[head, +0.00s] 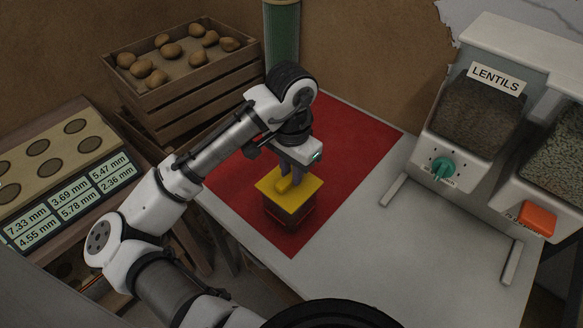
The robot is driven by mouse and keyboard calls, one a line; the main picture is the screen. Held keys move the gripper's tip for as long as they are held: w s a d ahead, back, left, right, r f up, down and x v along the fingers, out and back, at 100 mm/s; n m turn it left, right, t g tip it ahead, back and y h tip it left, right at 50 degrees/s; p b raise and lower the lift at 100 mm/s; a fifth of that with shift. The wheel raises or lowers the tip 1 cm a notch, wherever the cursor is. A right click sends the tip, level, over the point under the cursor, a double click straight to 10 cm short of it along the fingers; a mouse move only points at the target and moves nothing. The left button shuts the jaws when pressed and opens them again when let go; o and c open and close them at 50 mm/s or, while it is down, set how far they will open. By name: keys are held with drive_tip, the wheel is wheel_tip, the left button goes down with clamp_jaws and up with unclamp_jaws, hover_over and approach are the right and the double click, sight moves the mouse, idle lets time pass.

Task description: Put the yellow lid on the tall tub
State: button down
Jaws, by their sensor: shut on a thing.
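The yellow lid (306,193) is a flat square with a raised grip on top. My gripper (291,184) points down and is shut on that grip. Directly below the lid is a dark, squarish tub (291,215) with reddish edges, standing on the red mat (350,150). The lid covers the tub's top from this view. I cannot tell whether the lid rests on the rim or is held just above it. Only this one tub shows on the mat, and its height is hard to judge.
A wooden crate (190,88) of potatoes stands at the back left, beside a green ribbed column (282,38). A lentils dispenser (465,125) and another dispenser with an orange part (537,219) stand at the right. The grey table (400,240) is clear in front of them.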

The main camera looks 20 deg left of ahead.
drive_tip(key=shift+f, duration=0.1)
drive_tip(key=c, duration=0.9)
unclamp_jaws()
wheel_tip(320, 180, up, 5)
drive_tip(key=p, duration=0.5)
drive_tip(key=shift+f, duration=0.1)
drive_tip(key=shift+r+p, duration=0.4)
drive_tip(key=shift+r, duration=0.75)
